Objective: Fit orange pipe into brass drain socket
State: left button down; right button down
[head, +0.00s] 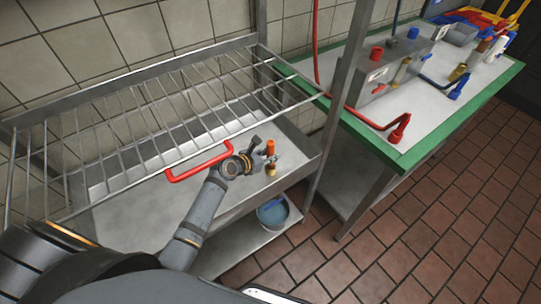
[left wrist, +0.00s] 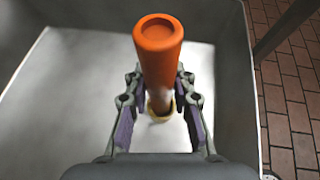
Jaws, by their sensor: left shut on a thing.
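The orange pipe (head: 270,147) stands roughly upright in my left gripper (head: 264,153), above the sink basin. In the left wrist view the pipe (left wrist: 159,50) rises between the two fingers of my left gripper (left wrist: 159,90), which are shut on it. The brass drain socket (head: 271,169) is directly below the pipe on the basin floor. In the left wrist view only part of the socket's rim (left wrist: 152,114) shows around the pipe's lower end. I cannot tell whether that end is inside the socket or just above it. My right gripper is not in view.
A wire rack (head: 150,120) spans above the metal sink basin (head: 130,215), with a red bar (head: 186,174) near its front. A blue bucket (head: 272,212) stands on the lower shelf. A green-edged table (head: 425,148) with fittings and hoses is at right.

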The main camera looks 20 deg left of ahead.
pick_arm(q)
jog(key=c, duration=1.1)
grip_release()
jog(key=shift+f, duration=0.1)
jog(key=shift+s+a+r, duration=0.15)
jog(key=shift+s+r, duration=0.1)
jog(key=p+v, duration=0.2)
jog(key=v, duration=0.9)
jog(key=shift+s+r, duration=0.1)
jog(key=shift+s, duration=0.15)
